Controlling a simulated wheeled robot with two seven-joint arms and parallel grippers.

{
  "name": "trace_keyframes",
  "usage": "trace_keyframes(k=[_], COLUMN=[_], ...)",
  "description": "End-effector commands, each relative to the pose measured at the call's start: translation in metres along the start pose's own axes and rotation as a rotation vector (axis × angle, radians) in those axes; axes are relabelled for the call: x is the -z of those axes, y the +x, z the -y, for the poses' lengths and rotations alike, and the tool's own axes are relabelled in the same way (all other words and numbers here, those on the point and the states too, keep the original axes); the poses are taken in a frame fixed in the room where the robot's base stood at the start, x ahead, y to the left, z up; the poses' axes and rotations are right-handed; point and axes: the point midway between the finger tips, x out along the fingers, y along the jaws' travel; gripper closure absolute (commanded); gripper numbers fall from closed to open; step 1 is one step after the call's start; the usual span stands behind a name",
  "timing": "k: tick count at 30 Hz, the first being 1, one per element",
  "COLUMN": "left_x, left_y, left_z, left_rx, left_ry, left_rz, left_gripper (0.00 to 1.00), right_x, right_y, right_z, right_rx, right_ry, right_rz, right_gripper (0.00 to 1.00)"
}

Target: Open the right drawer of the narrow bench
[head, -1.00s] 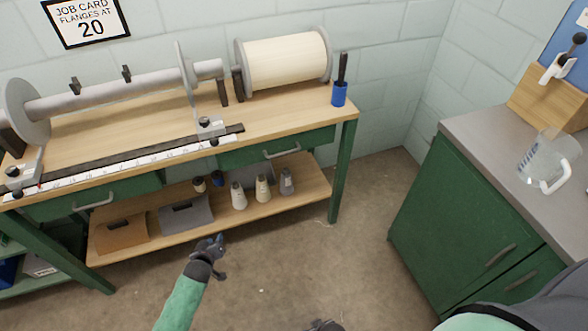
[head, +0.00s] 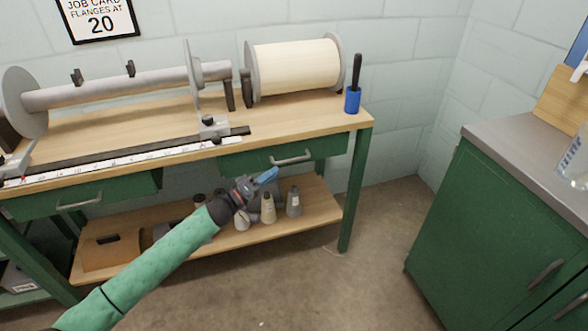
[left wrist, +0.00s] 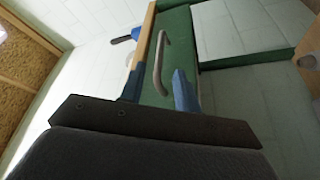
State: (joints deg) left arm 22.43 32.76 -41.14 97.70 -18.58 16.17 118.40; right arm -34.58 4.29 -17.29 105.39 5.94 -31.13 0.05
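The narrow bench (head: 362,122) has a wooden top and green legs. Its right drawer (head: 325,150) is green and looks closed under the top; its grey bar handle (head: 292,159) faces me. My left gripper (head: 268,177) is just below and left of that handle in the head view, with its blue fingers pointing toward it. In the left wrist view the gripper (left wrist: 158,88) has its fingers apart, and the handle (left wrist: 162,62) appears in the gap ahead of them, not gripped. My right gripper is not in view.
The lower shelf (head: 318,208) holds several bottles and bins, partly hidden by my left arm. The left drawer handle (head: 79,201) is at the left. A green cabinet (head: 480,220) stands at the right. The floor between is clear.

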Motion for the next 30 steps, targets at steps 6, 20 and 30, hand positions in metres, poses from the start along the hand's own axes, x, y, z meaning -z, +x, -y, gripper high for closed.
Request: trace_keyframes(k=[6,20,30], left_x=[0.0,0.0,0.0], left_y=[0.029,0.073,0.074], left_z=[-0.001,0.0,0.0], left_rx=[-0.002,0.001,0.002], left_ry=[0.001,0.0,0.0], left_rz=[-0.001,-0.002,-0.002], left_gripper=[0.68,0.68,0.83], right_x=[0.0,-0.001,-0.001], right_y=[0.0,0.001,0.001], right_z=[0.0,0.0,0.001], right_rx=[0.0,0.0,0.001], right_ry=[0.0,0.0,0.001], right_rz=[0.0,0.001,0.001], right_gripper=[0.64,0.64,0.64])
